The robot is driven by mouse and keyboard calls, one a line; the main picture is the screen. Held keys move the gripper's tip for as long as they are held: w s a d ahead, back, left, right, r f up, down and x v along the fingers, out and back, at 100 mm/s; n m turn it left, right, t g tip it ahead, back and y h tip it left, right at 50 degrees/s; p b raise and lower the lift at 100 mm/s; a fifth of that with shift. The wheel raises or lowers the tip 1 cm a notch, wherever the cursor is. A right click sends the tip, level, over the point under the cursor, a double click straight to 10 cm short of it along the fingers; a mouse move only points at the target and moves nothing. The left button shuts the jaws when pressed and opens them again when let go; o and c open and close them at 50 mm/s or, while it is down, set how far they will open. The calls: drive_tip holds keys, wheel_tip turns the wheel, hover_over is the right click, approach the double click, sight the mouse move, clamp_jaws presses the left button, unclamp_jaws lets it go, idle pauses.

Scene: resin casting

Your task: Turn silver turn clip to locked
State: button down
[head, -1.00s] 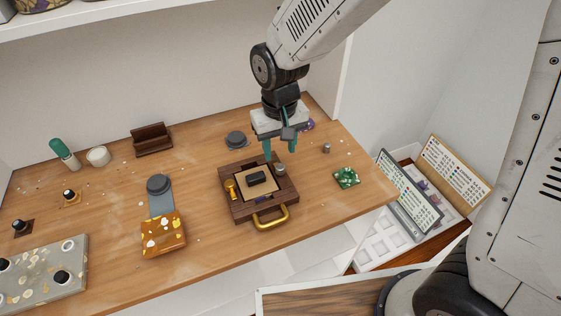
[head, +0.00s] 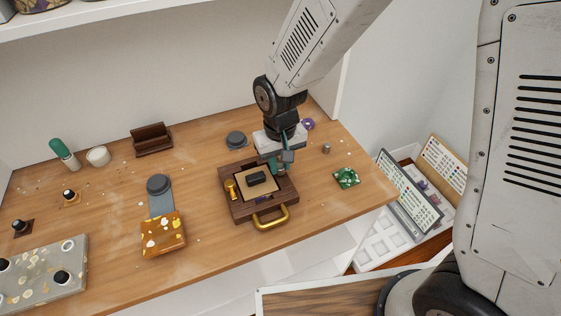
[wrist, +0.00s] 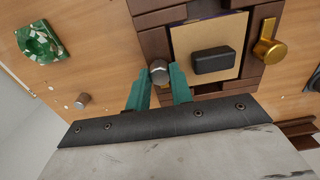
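The silver turn clip (wrist: 159,71) is a round grey knob at the edge of the dark wooden frame (wrist: 153,19). In the head view it is largely hidden behind my gripper, at the right side of the frame (head: 243,213). My gripper (wrist: 160,78) points down at it, with one teal finger on each side of the knob. The fingers stand apart and look open around it; I cannot tell whether either touches it. A gold turn clip (wrist: 267,46) sits on the frame's opposite side, also visible in the head view (head: 231,190).
A green speckled piece (head: 346,178) and small metal cylinder (head: 326,148) lie to the right. An amber block (head: 163,234) lies left.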

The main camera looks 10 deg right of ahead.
drive_tip(key=n, duration=0.4)
drive_tip(key=shift+n, duration=0.4)
drive_tip(key=n, duration=0.4)
drive_tip(key=shift+n, duration=0.3)
drive_tip(key=n, duration=0.4)
drive_tip(key=shift+n, duration=2.2)
drive_tip(key=c, duration=1.2)
unclamp_jaws()
drive_tip(key=shift+c, duration=0.2)
drive_tip(key=shift+r, duration=0.15)
